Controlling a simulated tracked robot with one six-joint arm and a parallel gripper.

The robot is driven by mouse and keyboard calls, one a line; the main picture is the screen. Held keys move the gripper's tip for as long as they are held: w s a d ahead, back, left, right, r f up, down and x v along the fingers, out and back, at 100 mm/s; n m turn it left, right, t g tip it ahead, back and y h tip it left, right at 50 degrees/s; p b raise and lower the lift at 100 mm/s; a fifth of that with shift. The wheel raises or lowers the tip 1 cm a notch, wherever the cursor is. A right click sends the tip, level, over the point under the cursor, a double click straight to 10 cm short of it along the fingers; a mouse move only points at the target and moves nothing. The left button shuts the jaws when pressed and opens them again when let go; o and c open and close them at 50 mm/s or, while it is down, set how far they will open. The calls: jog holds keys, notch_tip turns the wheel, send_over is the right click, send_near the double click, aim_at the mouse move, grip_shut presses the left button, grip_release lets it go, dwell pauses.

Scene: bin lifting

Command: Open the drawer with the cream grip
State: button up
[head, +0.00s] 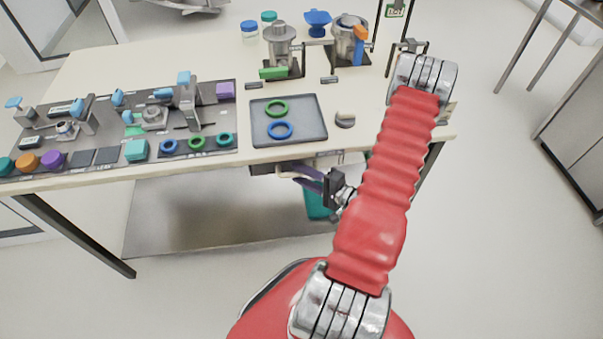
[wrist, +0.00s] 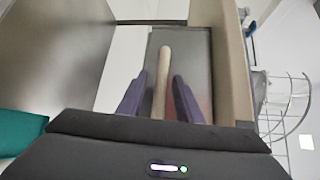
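The cream grip (wrist: 163,70) is a long rounded bar in front of a grey drawer front (wrist: 199,50) in the wrist view. My gripper (wrist: 159,77) is open, with one purple finger on each side of the grip. Gaps show between the fingers and the bar; how deep they reach past it I cannot tell. In the head view, my gripper (head: 290,173) is under the table's front edge, at a dark drawer unit (head: 264,169). The grip cannot be made out there. How far the drawer stands out is unclear.
The beige tabletop (wrist: 234,60) runs close along the right of the wrist view. On the table (head: 245,80) are a grey tray (head: 312,132) with two rings and a dark board of parts (head: 105,157). A teal bin (head: 317,205) sits below. Open floor lies right.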

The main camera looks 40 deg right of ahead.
jog(key=shift+w, duration=0.15)
jog(key=shift+c, duration=0.6)
grip_shut()
